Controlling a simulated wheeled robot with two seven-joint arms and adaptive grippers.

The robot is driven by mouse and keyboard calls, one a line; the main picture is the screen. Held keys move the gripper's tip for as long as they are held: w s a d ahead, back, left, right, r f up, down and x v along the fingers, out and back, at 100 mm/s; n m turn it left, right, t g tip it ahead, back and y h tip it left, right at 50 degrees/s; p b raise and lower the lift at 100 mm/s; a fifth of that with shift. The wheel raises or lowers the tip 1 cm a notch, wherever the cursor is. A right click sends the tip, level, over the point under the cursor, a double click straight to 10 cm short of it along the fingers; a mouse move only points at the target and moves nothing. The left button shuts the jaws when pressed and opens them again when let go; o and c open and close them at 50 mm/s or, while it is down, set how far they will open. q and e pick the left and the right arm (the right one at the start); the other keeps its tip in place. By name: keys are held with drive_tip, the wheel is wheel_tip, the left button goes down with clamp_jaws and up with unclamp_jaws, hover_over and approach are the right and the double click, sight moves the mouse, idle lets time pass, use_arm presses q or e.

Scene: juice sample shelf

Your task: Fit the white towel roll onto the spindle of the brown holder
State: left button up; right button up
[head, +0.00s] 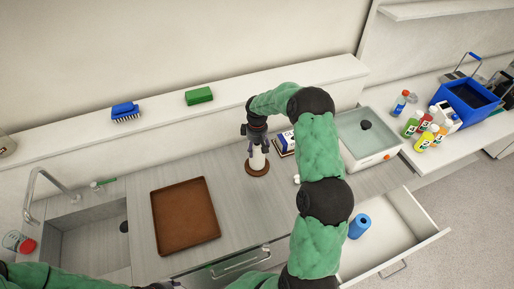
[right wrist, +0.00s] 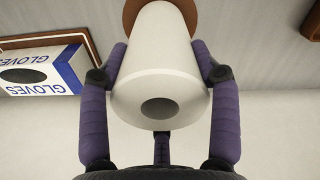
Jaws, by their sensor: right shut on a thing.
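The white towel roll (head: 258,160) stands upright over the round brown holder (head: 257,172) on the grey counter. My right gripper (head: 257,147) is shut on the roll from above. In the right wrist view my gripper (right wrist: 163,75) has purple fingers on both sides of the roll (right wrist: 160,60), whose near end shows a dark hole. The brown base (right wrist: 187,8) shows past the roll's far end. The spindle is hidden, and I cannot tell whether the roll rests on the base. My left gripper (head: 168,285) is at the bottom edge, mostly cut off.
A glove box (head: 287,142) stands right of the holder; it also shows in the right wrist view (right wrist: 45,75). A brown tray (head: 185,215) lies left. A lidded clear bin (head: 368,140) stands right. An open drawer (head: 395,235) holds a blue roll (head: 359,226). A sink (head: 95,235) is left.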

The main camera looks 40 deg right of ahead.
drive_tip(key=o, duration=1.4)
wheel_tip(320, 180, up, 12)
